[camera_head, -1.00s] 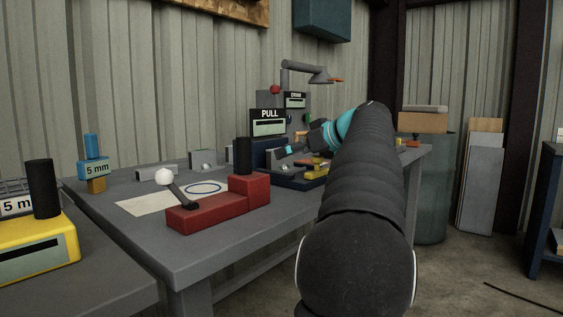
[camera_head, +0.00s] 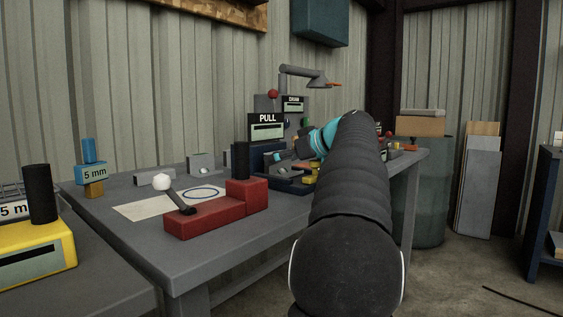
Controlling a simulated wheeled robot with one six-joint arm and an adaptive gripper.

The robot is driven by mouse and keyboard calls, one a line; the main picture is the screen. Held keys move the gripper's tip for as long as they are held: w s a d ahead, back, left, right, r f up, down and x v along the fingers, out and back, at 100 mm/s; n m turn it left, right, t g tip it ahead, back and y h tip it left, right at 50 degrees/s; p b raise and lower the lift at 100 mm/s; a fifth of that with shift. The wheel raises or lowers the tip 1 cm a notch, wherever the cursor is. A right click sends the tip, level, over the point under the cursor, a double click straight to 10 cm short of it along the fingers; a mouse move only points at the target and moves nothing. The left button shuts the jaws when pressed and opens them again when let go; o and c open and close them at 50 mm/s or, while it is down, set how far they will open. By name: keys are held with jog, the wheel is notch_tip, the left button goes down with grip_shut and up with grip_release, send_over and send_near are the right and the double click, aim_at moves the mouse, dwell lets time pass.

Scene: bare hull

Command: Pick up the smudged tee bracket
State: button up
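My gripper (camera_head: 300,148) is at the far end of my dark arm, just past a teal band, over the far part of the grey workbench (camera_head: 225,240). It is small and partly hidden, and its fingers cannot be made out. Below and left of it is a dark blue tray (camera_head: 285,186) with small parts, partly covered by my arm. Grey metal brackets stand on the bench at the back: a low one (camera_head: 154,179) and a taller one (camera_head: 203,164). I cannot tell which part is the smudged tee bracket; no smudge is readable at this size.
A red lever fixture (camera_head: 215,212) with a white knob stands at the bench front, beside a paper sheet (camera_head: 150,206) with a circle. A PULL display unit (camera_head: 266,128) and a lamp (camera_head: 305,74) stand behind. A yellow gauge box (camera_head: 35,250) is at left.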

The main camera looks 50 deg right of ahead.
notch_tip(320, 180, up, 4)
jog(key=shift+d+r+p, duration=0.1)
jog(key=shift+r+p, duration=0.15)
jog(key=shift+p, duration=0.45)
jog(key=s+d+r+p, duration=0.1)
jog(key=s+d+r, duration=0.1)
jog(key=s, duration=0.3)
jog(key=s+d+r+p, duration=0.1)
jog(key=s+d+r, duration=0.1)
jog(key=s+r, duration=0.2)
jog(key=shift+s+d+r, duration=0.15)
jog(key=shift+s+d, duration=0.05)
jog(key=shift+s, duration=0.65)
